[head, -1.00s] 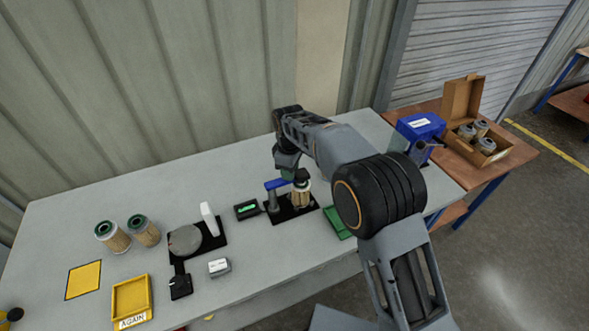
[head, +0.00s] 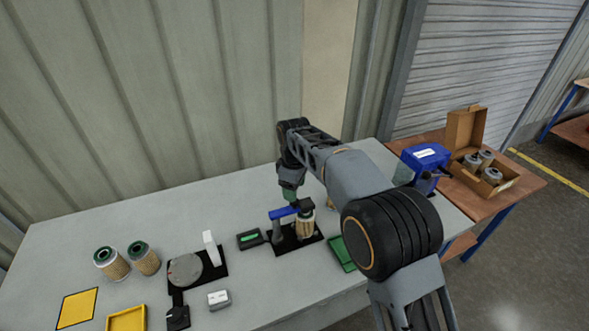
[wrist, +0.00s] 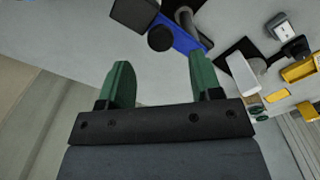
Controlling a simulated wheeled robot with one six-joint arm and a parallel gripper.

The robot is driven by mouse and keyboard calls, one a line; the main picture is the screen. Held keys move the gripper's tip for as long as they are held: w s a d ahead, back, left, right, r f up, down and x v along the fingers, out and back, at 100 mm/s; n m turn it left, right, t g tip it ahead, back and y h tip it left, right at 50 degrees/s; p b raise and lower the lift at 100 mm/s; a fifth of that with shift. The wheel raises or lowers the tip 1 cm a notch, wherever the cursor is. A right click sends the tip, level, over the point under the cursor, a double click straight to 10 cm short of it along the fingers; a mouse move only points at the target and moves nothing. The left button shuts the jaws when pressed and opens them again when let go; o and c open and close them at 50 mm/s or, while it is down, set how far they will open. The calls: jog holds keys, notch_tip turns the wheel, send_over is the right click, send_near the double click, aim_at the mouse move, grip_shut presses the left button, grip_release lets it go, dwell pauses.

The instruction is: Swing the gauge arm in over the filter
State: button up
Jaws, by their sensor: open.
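The gauge stands on a black base (head: 284,246) on the grey bench. Its blue gauge arm (head: 281,214) ends in a black head (head: 305,204), which appears above the filter (head: 306,226), an upright tan cartridge on that base. The blue arm also shows in the wrist view (wrist: 186,38), beyond my fingers; the filter is not clear there. My gripper (head: 290,194) points down just behind the blue arm in the head view. Its green fingers are apart and empty in the wrist view (wrist: 160,75). I cannot tell whether a finger touches the arm.
A small display box (head: 250,239) sits left of the gauge and a green tray (head: 342,253) right.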

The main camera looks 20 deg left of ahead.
notch_tip(320, 180, up, 9)
dwell(0.3)
dwell(0.5)
jog(key=s+d+f+m, duration=0.1)
jog(key=d+f+m, duration=0.4)
jog(key=m, duration=0.1)
jog(key=s+d+m+t, duration=0.1)
jog(key=s+d+m, duration=0.3)
jog(key=d, duration=0.6)
jog(key=s+d+r+m+t, duration=0.1)
jog(key=s+d+m+t, duration=0.1)
jog(key=s+d+m, duration=0.2)
jog(key=s+d+r+m+t, duration=0.1)
jog(key=s+d+m, duration=0.2)
jog(key=s+d, duration=0.6)
jog(key=d, duration=0.9)
jog(key=shift+d+r+m+t, duration=0.15)
jog(key=shift+m+t, duration=0.15)
jog(key=shift+m, duration=0.1)
